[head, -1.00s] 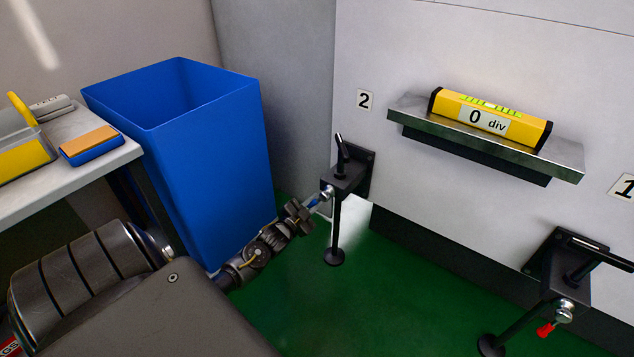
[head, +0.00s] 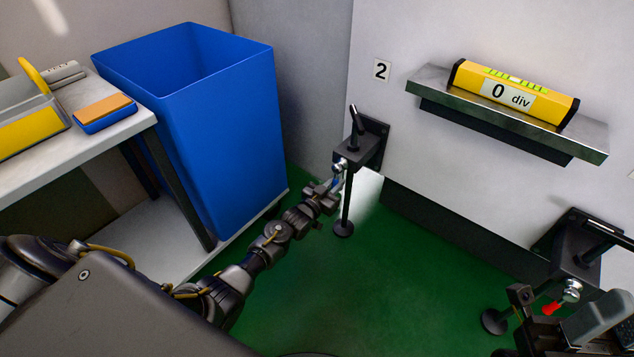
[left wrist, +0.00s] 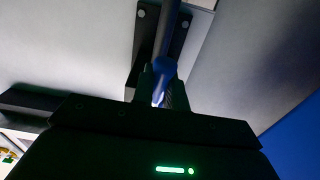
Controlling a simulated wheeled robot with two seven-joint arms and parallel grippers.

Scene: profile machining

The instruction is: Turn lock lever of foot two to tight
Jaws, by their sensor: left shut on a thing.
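Foot two (head: 357,150) is a black bracket on the grey machine wall beside the "2" label (head: 381,70). It has an upright black handle on top and a thin leg with a round pad below. Its lock lever (head: 337,182) is blue and hangs steeply down from a silver knob on the near side. My left gripper (head: 331,190) is shut on the blue lever, which also shows between the fingers in the left wrist view (left wrist: 163,66). The fingers hide part of the lever. My right gripper (head: 548,325) is partly in view at the lower right; its jaw state is unclear.
Foot one (head: 577,260), with a red lever (head: 552,307), is close to my right gripper. A shelf (head: 430,83) with a yellow level (head: 513,92) reading 0 is on the wall. A blue bin (head: 225,130) and a table (head: 60,152) stand left. Green floor is clear between.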

